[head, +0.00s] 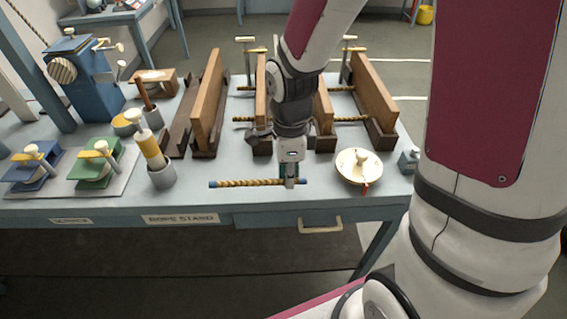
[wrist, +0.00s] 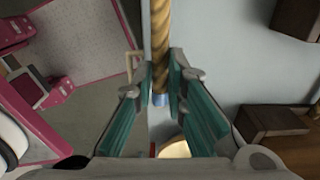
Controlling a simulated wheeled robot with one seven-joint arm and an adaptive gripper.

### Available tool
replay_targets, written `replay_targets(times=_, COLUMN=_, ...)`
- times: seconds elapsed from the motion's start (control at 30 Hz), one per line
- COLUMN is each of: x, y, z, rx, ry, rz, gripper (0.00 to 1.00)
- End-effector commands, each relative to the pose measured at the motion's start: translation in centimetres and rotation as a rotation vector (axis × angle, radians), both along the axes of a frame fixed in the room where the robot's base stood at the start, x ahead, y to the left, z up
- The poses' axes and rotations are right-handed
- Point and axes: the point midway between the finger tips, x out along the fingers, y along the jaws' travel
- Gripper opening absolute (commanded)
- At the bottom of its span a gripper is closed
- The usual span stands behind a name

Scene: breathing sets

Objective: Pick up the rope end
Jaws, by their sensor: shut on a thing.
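A tan twisted rope piece (head: 245,183) with blue bands at its ends lies across the front of the bench in the head view. My gripper (head: 290,184) points down at its right end and is shut on it. In the wrist view the rope (wrist: 160,35) runs from the top edge down between the teal-padded fingers of my gripper (wrist: 162,62), and its blue end (wrist: 160,99) shows between them. I cannot tell whether the rope touches the bench top or hangs just above it.
A round cream disc with a knob (head: 358,167) stands to the right of my gripper. A grey cup (head: 161,176) holding a yellow-banded tool stands to the left. Wooden boards in stands (head: 207,105) are behind. The bench's front edge, with a drawer handle (head: 320,225), is close.

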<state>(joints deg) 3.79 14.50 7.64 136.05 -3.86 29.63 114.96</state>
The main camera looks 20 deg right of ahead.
Motion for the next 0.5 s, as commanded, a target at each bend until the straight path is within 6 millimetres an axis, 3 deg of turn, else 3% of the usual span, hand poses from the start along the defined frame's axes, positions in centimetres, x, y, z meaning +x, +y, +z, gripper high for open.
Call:
replay_targets(times=0.27, x=-5.3, y=0.6, z=0.5, rx=0.0, ry=-0.001, rz=0.002, gripper=0.0)
replay_targets(times=0.5, x=-7.7, y=0.8, z=1.0, rx=0.0, ry=0.003, rz=0.001, gripper=0.0)
